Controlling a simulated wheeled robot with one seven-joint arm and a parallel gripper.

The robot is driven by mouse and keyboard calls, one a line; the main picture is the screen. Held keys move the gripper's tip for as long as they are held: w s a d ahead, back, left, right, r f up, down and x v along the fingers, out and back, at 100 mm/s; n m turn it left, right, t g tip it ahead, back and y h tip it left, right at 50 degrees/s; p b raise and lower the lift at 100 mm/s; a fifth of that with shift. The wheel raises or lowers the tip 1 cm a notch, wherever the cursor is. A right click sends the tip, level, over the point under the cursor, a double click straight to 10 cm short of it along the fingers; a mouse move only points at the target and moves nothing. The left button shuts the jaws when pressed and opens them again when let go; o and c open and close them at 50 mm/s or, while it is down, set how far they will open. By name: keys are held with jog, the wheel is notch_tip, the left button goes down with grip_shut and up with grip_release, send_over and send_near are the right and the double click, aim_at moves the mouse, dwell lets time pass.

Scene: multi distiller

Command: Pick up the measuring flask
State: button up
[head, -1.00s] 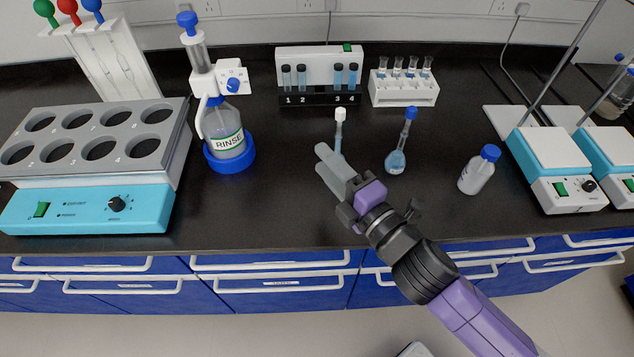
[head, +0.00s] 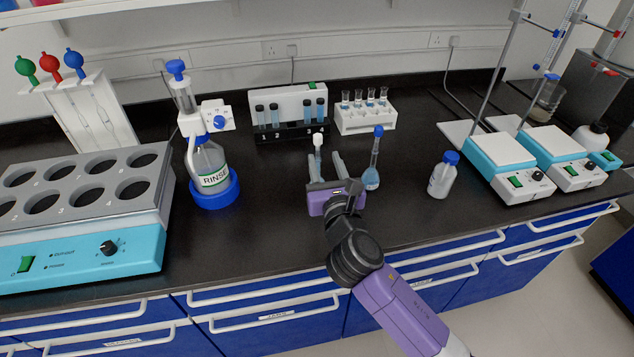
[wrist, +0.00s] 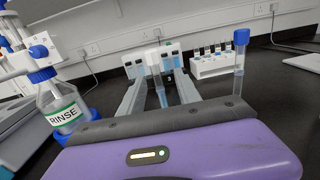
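The measuring flask appears to be the blue-capped, long-necked flask (head: 372,172) with a round bulb of pale blue liquid. It stands upright on the dark bench, just right of my gripper (head: 325,166), and also shows in the wrist view (wrist: 239,66), outside the right finger. My gripper is open, its two fingers pointing toward the back of the bench. A slim white-capped tube (head: 318,141) stands upright ahead of the fingers. In the wrist view this tube (wrist: 154,66) appears in the gap between them; I cannot tell whether it is within their reach.
A rinse bottle (head: 211,170) in a blue ring stands left. A labelled vial rack (head: 293,130) and a white tube rack (head: 366,121) stand behind. A small blue-capped bottle (head: 442,177) and teal hotplates (head: 503,163) stand right. A heating block (head: 80,225) fills the left.

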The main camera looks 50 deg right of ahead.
aim_at(318, 151)
jog(key=x, duration=0.2)
jog(key=p+x, duration=0.1)
jog(key=shift+w+a, duration=0.1)
jog(key=shift+w, duration=0.45)
jog(key=shift+x, duration=0.8)
jog(key=shift+f, duration=0.15)
jog(key=shift+c, duration=0.2)
grip_shut()
